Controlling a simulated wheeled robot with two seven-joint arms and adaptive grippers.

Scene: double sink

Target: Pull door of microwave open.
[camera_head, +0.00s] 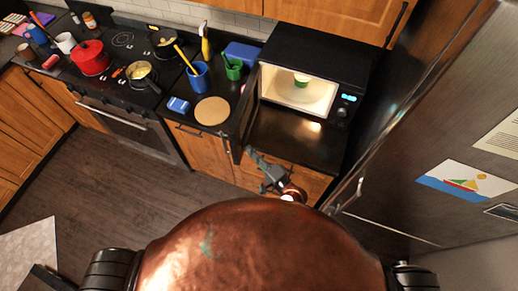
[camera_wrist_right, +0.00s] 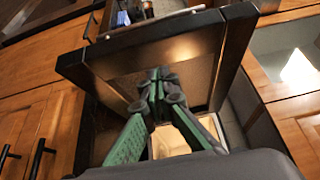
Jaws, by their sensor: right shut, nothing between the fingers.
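The black microwave (camera_head: 362,78) stands on the dark counter at the right of the head view, its cavity lit and exposed. Its door (camera_head: 243,120) stands swung out at the left side, seen nearly edge-on. A green and white cup (camera_head: 301,80) is inside on the plate. My right gripper (camera_head: 262,165) is near the door's outer end, low in front of the counter. In the right wrist view the gripper (camera_wrist_right: 158,80) is shut and empty, with the dark-framed door panel (camera_wrist_right: 200,45) close behind the fingertips. Whether they touch it is unclear. My left gripper is out of view.
A metal fridge (camera_head: 440,130) stands close on the right. Left of the microwave are a round wooden board (camera_head: 212,111), a blue utensil holder (camera_head: 199,76) and a green cup (camera_head: 234,70). A stove with a red pot (camera_head: 90,58) is farther left.

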